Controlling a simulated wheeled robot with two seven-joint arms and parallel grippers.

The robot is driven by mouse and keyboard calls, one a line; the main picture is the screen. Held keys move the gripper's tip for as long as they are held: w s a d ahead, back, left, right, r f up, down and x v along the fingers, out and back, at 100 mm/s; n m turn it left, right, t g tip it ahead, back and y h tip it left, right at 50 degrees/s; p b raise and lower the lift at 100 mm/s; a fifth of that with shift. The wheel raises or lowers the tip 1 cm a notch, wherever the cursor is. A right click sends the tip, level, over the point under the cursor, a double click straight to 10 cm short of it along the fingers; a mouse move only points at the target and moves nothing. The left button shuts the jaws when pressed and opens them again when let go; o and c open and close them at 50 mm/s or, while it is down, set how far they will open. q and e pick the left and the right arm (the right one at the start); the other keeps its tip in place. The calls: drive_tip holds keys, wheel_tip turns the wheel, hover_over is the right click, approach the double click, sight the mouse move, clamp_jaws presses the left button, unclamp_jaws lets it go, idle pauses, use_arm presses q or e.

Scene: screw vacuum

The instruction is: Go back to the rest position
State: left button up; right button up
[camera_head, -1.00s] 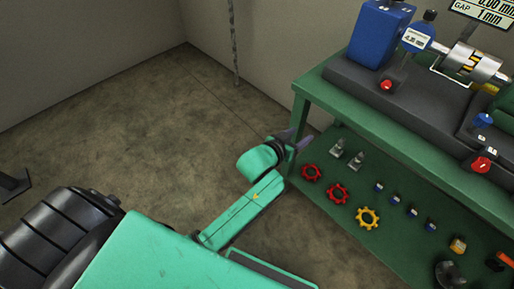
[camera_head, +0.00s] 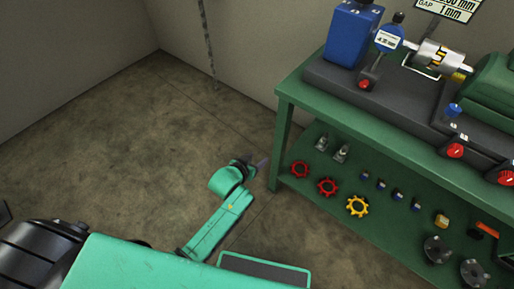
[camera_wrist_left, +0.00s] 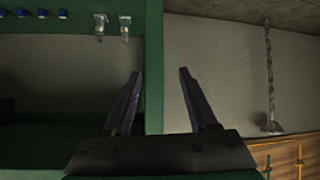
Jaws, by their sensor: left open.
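My left gripper (camera_head: 263,162) is at the end of the teal arm, low beside the left leg of the green workbench (camera_head: 284,140). In the left wrist view its two dark fingers (camera_wrist_left: 160,75) stand apart with nothing between them. The green bench leg (camera_wrist_left: 153,60) shows behind and between the fingers there. I cannot tell from the head view how far the fingertips are from the leg. My right gripper is not in view.
The bench top carries a blue box (camera_head: 352,35), a gauge (camera_head: 389,40) and a metal cylinder (camera_head: 437,57). The lower shelf holds red wheels (camera_head: 327,187), a yellow wheel (camera_head: 357,206) and small parts. Open concrete floor (camera_head: 110,140) lies left of the bench.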

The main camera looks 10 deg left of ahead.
use_arm(q)
drive_tip(key=s+a+f+g+y+p, duration=0.1)
drive_tip(key=s+a+f+g+p, duration=0.25)
drive_tip(key=s+f, duration=0.45)
drive_tip(key=s+a+f+g+y+p, duration=0.1)
drive_tip(key=s+a+f+g+p, duration=0.1)
drive_tip(key=s+a+f, duration=0.45)
drive_tip(key=s+a+f+g+p, duration=0.1)
drive_tip(key=s+a+f+g, duration=0.1)
drive_tip(key=s, duration=0.9)
drive_tip(key=s+a+f+g+y+p, duration=0.1)
drive_tip(key=s+a+f, duration=0.3)
drive_tip(key=s, duration=0.8)
drive_tip(key=shift+f+g+p, duration=0.15)
drive_tip(key=shift+g+p, duration=0.2)
drive_tip(key=shift+p, duration=0.25)
